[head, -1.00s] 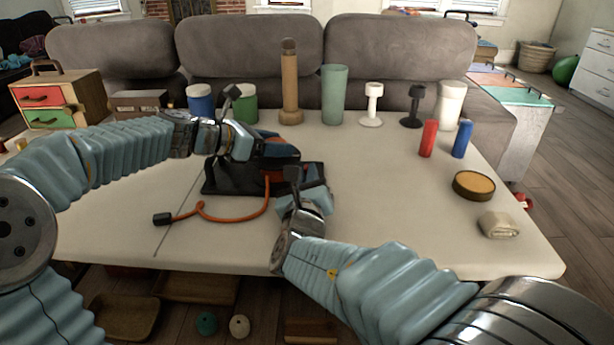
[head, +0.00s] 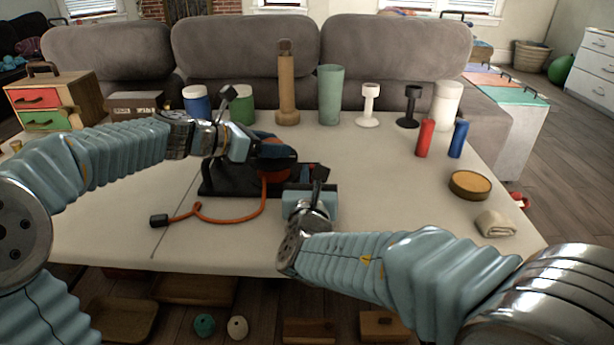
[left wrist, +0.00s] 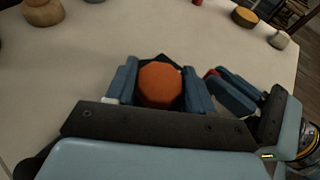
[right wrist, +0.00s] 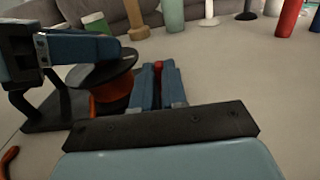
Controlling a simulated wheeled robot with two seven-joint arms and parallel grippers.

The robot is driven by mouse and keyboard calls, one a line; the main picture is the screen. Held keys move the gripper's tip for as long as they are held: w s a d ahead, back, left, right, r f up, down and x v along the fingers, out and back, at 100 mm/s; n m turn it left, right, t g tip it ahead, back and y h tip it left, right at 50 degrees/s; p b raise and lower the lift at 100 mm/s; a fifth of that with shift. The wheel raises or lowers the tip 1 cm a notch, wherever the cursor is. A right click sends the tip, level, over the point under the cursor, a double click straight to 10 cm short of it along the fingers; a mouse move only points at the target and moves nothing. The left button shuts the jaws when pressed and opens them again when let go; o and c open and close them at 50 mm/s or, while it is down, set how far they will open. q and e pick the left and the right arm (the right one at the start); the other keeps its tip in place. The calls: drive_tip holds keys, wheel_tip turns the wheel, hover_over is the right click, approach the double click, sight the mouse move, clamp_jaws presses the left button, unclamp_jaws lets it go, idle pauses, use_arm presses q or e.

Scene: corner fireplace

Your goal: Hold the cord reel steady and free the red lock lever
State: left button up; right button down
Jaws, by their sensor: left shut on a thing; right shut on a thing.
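The cord reel (head: 222,180) stands on the table on a black base. Its orange cord lies in a loop on the tabletop and ends in a black plug (head: 158,221). My left gripper (head: 262,147) is shut on the reel's orange hub (left wrist: 160,84), which shows between its blue fingers in the left wrist view. My right gripper (right wrist: 159,80) is at the right side of the reel, low by the base. It is shut on the red lock lever (right wrist: 158,65), whose small red tip shows between its fingers. The lever is hidden in the head view.
Several items stand along the table's back edge, among them a wooden bottle (head: 287,90) and a green tumbler (head: 330,95). Red (head: 425,138) and blue (head: 458,139) cylinders, a round tin (head: 470,185) and a folded cloth (head: 495,223) are at the right.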

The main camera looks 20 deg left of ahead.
drive_tip(key=shift+w+d+f+m, duration=0.1)
drive_tip(key=shift+d+m, duration=0.3)
drive_tip(key=shift+m, duration=0.7)
drive_tip(key=shift+w+d+f+m, duration=0.1)
drive_tip(key=shift+d+m, duration=0.25)
drive_tip(key=shift+m, duration=0.75)
drive_tip(key=c, duration=1.4)
unclamp_jaws()
drive_tip(key=shift+c, duration=0.2)
drive_tip(key=v, duration=1.2)
use_arm(q)
drive_tip(key=o, duration=1.5)
